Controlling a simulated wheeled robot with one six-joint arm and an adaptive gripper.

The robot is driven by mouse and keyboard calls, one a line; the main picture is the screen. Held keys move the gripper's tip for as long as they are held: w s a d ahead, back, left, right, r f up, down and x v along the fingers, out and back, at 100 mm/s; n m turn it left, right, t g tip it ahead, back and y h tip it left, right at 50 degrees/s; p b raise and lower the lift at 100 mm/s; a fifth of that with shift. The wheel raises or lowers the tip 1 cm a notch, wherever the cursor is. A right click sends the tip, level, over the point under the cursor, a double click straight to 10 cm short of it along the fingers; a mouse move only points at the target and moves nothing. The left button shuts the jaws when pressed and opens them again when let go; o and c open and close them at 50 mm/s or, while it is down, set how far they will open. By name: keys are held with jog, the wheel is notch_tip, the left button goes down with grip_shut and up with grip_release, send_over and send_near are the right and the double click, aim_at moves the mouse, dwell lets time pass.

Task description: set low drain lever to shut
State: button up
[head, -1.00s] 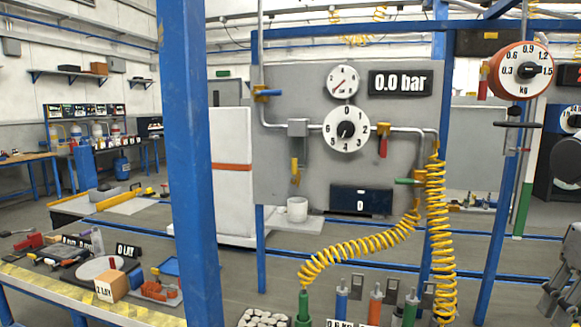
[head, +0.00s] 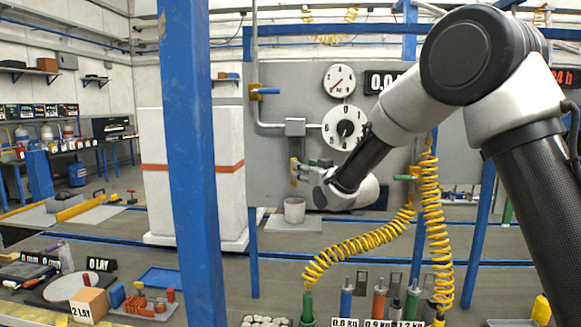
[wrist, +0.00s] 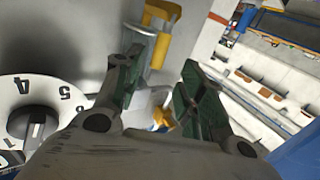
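A yellow lever (head: 293,170) hangs upright below a grey box (head: 295,127) on the panel; I take it as the drain lever, but no label is readable. In the wrist view the yellow lever (wrist: 160,30) shows beyond the fingertips. My gripper (head: 305,170) is just right of it in the head view, its fingers pointing at it. In the wrist view my gripper (wrist: 158,75) is open, its two green-padded fingers apart with nothing held. I cannot tell whether a finger touches the lever.
A dial (head: 343,128) sits beside my wrist, and also shows in the wrist view (wrist: 35,115). A blue-handled valve (head: 266,91) is upper left. A white cup (head: 294,210) stands below the lever. A green lever (head: 405,178) and yellow coiled hose (head: 360,246) are right. A blue post (head: 190,160) stands left.

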jog(key=x, duration=0.7)
jog(key=shift+w+f, duration=0.1)
jog(key=shift+w, duration=0.05)
grip_shut()
